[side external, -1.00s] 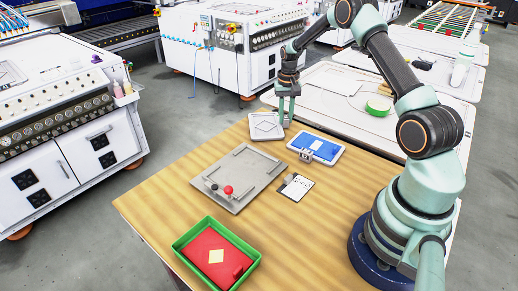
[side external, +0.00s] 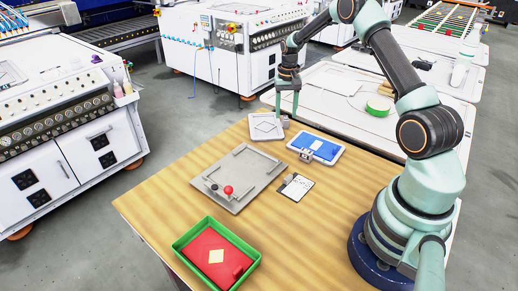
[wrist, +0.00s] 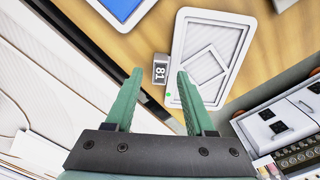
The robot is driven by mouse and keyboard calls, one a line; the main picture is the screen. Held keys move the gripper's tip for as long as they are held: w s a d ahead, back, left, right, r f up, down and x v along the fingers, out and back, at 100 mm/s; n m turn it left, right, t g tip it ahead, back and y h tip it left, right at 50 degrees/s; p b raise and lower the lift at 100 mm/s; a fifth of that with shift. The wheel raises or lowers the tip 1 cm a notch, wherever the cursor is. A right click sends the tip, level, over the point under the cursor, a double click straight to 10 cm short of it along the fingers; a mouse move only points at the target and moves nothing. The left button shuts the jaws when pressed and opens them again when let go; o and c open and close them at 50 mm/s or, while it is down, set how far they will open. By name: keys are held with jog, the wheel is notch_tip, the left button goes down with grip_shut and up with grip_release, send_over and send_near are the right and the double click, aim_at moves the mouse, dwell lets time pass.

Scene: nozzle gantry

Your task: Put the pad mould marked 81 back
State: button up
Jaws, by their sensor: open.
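The pad mould marked 81 (side external: 266,127) is a white plate with a diamond outline, lying flat near the far edge of the wooden table. In the wrist view the mould (wrist: 207,62) has a grey block (wrist: 160,70) with the number 81 at its side. My gripper (side external: 287,111) is open and empty, just above that block. In the wrist view its two fingertips (wrist: 160,73) lie either side of the block and appear apart from it.
A blue mould (side external: 326,146) with its own block lies right of mould 81. A grey plate (side external: 245,168) with raised rails and red and black knobs is in the middle. A green tray (side external: 183,250) holds a red mould (side external: 203,243) at the front. A card (side external: 298,188) lies nearby.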

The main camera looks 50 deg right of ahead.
notch_tip(320, 180, up, 9)
jog(key=s+a+r+n+t, duration=0.2)
jog(key=s+a+r+n, duration=0.2)
jog(key=a+r, duration=0.85)
jog(key=s+a+n+t, duration=0.3)
jog(key=s+a+n, duration=0.2)
jog(key=s+a, duration=0.7)
jog(key=shift+s+a+t, duration=0.3)
jog(key=shift+s+a, duration=0.1)
jog(key=shift+a, duration=0.15)
